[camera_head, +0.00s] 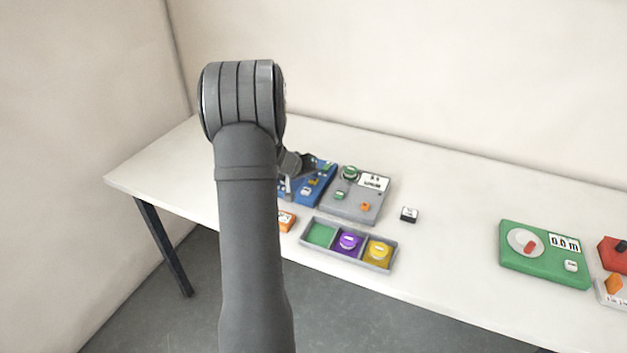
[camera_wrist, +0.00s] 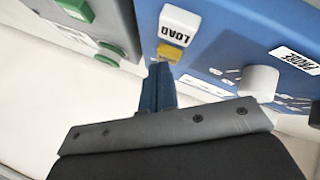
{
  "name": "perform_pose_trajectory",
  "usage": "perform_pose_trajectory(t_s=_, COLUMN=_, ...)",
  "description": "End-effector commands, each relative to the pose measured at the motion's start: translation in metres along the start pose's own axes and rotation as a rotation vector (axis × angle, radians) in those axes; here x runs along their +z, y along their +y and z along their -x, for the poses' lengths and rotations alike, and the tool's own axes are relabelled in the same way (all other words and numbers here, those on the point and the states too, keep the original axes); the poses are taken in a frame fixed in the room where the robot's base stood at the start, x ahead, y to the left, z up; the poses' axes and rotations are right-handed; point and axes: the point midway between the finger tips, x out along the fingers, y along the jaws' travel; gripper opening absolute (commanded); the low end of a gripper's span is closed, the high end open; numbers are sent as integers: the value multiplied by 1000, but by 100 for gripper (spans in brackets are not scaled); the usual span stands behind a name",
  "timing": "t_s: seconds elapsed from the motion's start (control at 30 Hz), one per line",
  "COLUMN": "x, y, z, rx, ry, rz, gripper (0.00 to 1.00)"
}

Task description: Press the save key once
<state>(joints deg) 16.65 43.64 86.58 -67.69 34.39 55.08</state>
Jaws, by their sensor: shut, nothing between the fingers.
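No key with a readable "save" label shows in either view. The blue panel (camera_head: 313,190) stands at the back left of the table and fills the upper part of the wrist view (camera_wrist: 225,45). It carries a white key marked LOAD (camera_wrist: 178,25), a yellow key (camera_wrist: 168,53) just below it and a pale round knob (camera_wrist: 258,82). My gripper (camera_wrist: 158,72) is shut and empty, its tip close to the yellow key; whether it touches cannot be told. In the head view my arm hides part of the panel.
A grey panel (camera_head: 340,205) with green parts adjoins the blue one. In front lies a tray (camera_head: 345,257) with green, purple and yellow compartments. An orange block (camera_head: 287,220) and a small black-and-white block (camera_head: 409,214) lie nearby. A green panel (camera_head: 520,267) stands right, past clear table.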

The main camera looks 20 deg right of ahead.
Motion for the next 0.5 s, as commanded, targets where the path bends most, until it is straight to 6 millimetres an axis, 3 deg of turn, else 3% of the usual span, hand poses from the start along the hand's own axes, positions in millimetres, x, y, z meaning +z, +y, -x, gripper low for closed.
perform_pose_trajectory(t_s=0.5, x=3, y=-3, z=-4, rx=0, ry=-1, rz=0, gripper=0)
